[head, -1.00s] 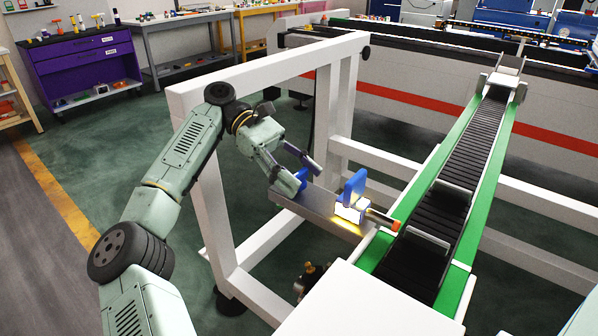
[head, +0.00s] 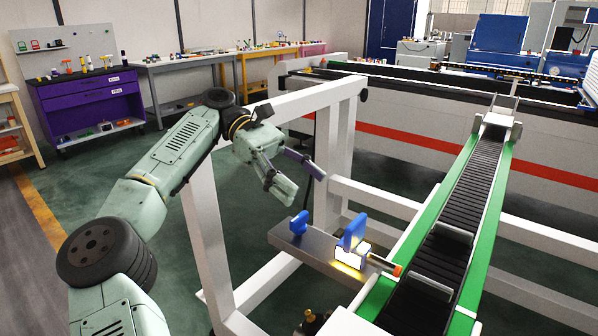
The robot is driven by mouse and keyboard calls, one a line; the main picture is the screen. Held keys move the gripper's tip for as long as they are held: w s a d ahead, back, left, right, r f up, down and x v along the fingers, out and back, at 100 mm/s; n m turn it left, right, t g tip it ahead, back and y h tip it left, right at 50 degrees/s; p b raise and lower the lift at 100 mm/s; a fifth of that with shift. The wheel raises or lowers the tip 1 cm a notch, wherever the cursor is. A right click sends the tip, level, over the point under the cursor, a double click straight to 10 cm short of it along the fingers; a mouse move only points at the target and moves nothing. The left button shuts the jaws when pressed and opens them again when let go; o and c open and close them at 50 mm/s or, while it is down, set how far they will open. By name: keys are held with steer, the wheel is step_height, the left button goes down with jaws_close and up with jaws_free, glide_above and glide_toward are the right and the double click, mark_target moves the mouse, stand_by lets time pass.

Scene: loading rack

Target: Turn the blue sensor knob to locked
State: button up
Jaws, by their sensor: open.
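A small blue knob (head: 299,224) stands on the left end of a grey bar (head: 305,241) on the white rack frame. A larger upright blue piece (head: 353,232) stands further right on the bar, above a lit yellow-white block (head: 350,256). I cannot read any lock marking on either. My gripper (head: 306,187) is open and empty, above the small blue knob and apart from it. Its fingers point down and to the right.
An orange-tipped cylinder (head: 386,266) juts from the lit block toward the conveyor (head: 455,220) with green side rails. A white frame post (head: 210,235) and top beam (head: 300,101) stand close to my arm. A purple cabinet (head: 88,103) is far off at the left.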

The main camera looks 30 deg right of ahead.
steer(key=shift+r, duration=0.85)
